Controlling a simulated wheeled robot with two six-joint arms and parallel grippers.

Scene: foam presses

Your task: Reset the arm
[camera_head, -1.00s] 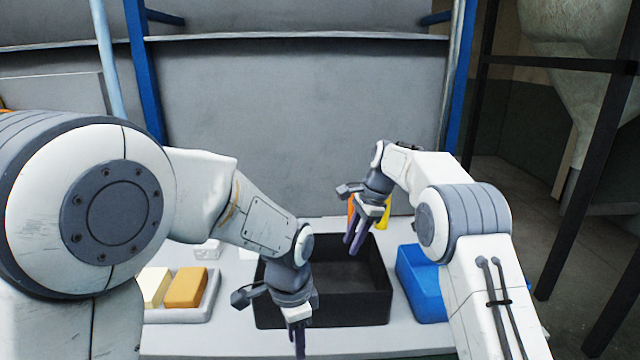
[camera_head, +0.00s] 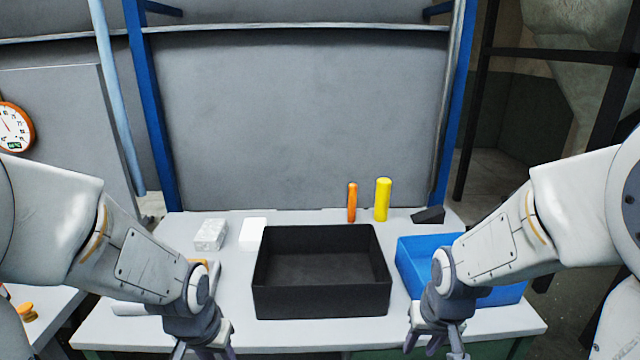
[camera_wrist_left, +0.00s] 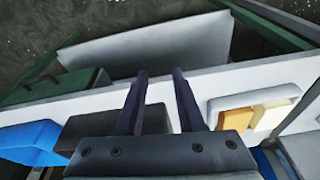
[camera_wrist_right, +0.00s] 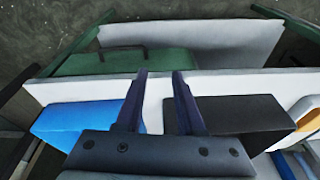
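In the head view, my left gripper (camera_head: 205,350) is low at the left, over the table's front edge and partly cut off by the frame. Its two dark fingers stand apart and empty in the left wrist view (camera_wrist_left: 160,75). My right gripper (camera_head: 433,345) is low at the right, in front of the blue bin (camera_head: 412,262). Its fingers are also apart with nothing between them in the right wrist view (camera_wrist_right: 160,75). Both arms are bent at each side, pointing down, roughly mirrored. The black bin (camera_head: 320,302) stands between them and looks empty.
An orange cylinder (camera_head: 352,203) and a yellow cylinder (camera_head: 382,200) stand behind the black bin. A clear block (camera_head: 210,235) and a white block (camera_head: 253,233) lie at the back left. A tray with an orange block (camera_wrist_left: 237,120) and a cream block (camera_wrist_left: 272,115) is mostly hidden by my left arm.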

